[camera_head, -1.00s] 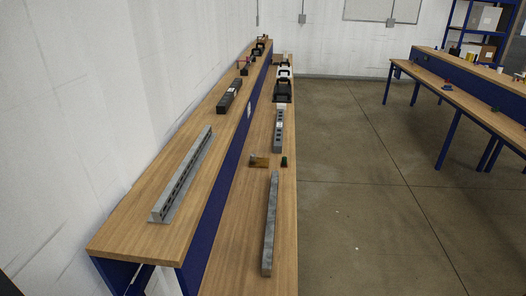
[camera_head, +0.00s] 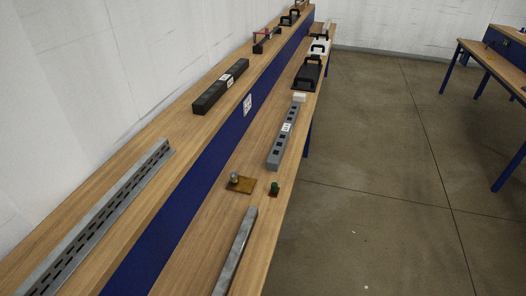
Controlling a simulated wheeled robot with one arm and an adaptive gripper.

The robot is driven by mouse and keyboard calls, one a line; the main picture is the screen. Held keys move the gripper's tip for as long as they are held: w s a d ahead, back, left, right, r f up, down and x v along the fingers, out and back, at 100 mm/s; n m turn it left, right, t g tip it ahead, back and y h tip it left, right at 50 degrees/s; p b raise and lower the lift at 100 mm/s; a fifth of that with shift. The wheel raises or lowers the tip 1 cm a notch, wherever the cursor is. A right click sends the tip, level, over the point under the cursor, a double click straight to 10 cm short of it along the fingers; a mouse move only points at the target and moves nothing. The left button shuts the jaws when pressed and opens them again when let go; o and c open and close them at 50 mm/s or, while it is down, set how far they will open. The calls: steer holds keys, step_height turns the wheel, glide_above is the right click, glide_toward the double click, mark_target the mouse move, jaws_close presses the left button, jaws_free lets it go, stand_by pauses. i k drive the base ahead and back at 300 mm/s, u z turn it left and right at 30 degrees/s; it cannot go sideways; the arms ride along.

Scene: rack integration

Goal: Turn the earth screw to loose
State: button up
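The likely earth screw is a small metal knob (camera_head: 234,177) standing on a flat brown plate (camera_head: 243,186) on the lower bench shelf. I cannot read any loose or tight marking at this distance. A small green-topped piece (camera_head: 274,188) on a dark base stands just right of the plate; I cannot tell whether it belongs to the screw. My gripper is not in view.
The lower shelf (camera_head: 207,220) also holds a grey metal bar (camera_head: 236,254), a grey slotted block (camera_head: 283,137) and black handled cases (camera_head: 307,74). The upper shelf holds a perforated rail (camera_head: 98,218) and a black block (camera_head: 220,88). Open floor (camera_head: 400,200) lies right.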

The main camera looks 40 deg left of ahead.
mark_target(235, 176)
steer(key=i, duration=2.05)
steer(key=u, duration=3.85)
steer(key=i, duration=0.5)
